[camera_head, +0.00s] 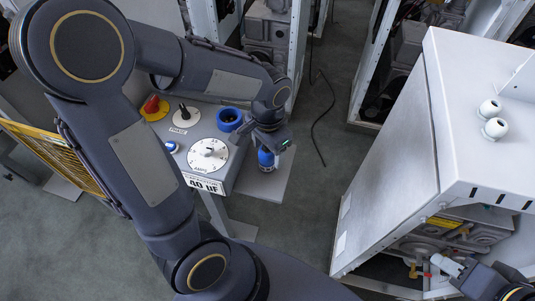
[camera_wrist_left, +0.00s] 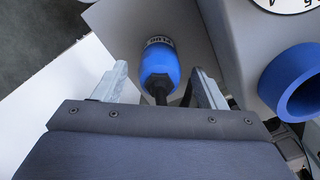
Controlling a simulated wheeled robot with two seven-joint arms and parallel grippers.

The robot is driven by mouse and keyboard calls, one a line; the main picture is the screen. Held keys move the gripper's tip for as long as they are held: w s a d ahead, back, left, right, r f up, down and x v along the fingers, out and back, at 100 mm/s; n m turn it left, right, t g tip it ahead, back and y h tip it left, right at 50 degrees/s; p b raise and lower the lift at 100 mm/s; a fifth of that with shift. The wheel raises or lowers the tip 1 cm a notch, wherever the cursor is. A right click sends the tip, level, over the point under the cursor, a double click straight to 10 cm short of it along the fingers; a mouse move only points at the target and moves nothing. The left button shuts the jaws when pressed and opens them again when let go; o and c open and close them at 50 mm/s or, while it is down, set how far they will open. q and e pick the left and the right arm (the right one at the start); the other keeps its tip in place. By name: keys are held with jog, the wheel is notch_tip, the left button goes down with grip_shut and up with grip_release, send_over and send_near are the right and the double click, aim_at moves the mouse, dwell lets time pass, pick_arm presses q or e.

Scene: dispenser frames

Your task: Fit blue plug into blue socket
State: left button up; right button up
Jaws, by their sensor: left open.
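The blue plug (camera_head: 266,158) stands on a grey shelf beside the control box, and it also shows in the left wrist view (camera_wrist_left: 159,66) with a "PLUG" label behind it and a black stem toward me. My left gripper (camera_head: 268,143) is open. In the left wrist view its fingers (camera_wrist_left: 160,80) lie on either side of the plug, with gaps visible. The blue socket (camera_head: 229,119) is a thick ring on the box top, left of the plug; it shows at right in the left wrist view (camera_wrist_left: 292,84).
The box top also carries a white dial (camera_head: 208,154), a red knob (camera_head: 152,104), a black lever (camera_head: 184,113) and a small blue button (camera_head: 171,146). A white cabinet (camera_head: 395,165) stands at right. Floor between them is mostly clear, with a black cable (camera_head: 322,120).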

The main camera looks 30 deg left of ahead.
pick_arm(q)
jog(key=shift+f, duration=0.85)
jog(key=shift+c, duration=0.4)
jog(key=c, duration=1.1)
jog(key=shift+r, duration=0.15)
